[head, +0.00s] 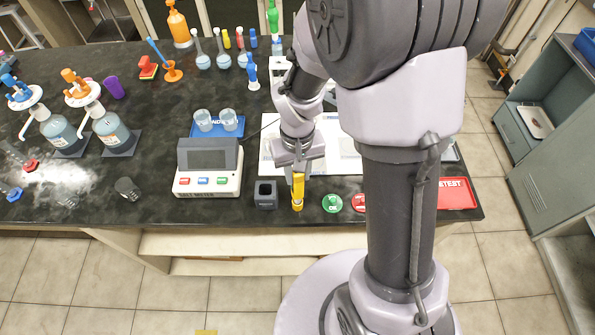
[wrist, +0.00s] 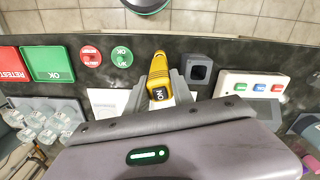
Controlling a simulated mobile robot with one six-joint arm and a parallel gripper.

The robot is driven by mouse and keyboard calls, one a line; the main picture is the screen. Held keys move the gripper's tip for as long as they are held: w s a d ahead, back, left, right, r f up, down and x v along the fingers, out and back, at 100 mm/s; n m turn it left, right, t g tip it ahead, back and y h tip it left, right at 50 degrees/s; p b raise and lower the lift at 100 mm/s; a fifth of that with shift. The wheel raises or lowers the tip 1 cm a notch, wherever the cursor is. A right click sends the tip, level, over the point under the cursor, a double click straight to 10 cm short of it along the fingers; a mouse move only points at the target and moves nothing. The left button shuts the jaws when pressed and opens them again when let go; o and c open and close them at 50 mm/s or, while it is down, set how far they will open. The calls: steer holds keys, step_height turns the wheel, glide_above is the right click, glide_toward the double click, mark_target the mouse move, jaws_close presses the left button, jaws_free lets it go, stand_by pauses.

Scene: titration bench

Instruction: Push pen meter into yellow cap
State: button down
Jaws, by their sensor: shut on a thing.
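My gripper (head: 298,170) is shut on a yellow pen meter (head: 298,192) near the front edge of the black bench. The pen meter also shows between the fingers in the wrist view (wrist: 159,68), with a dark label or display near the fingers and a narrower yellow end pointing away. I cannot tell whether that end is a separate yellow cap or part of the body. A dark square holder (head: 265,194) with a square opening stands just left of the pen meter in the head view; it also shows in the wrist view (wrist: 198,69).
A white instrument (head: 208,168) with coloured buttons stands left of the holder. A green OK disc (head: 332,203) and a red disc (head: 358,202) lie right of the pen meter. A red RETEST tray (head: 457,194) lies at the right. A blue tray (head: 218,127) holds two beakers.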

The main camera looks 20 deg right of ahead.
steer(key=shift+f+b, duration=1.2)
steer(key=shift+f, duration=0.55)
steer(key=shift+r, duration=0.15)
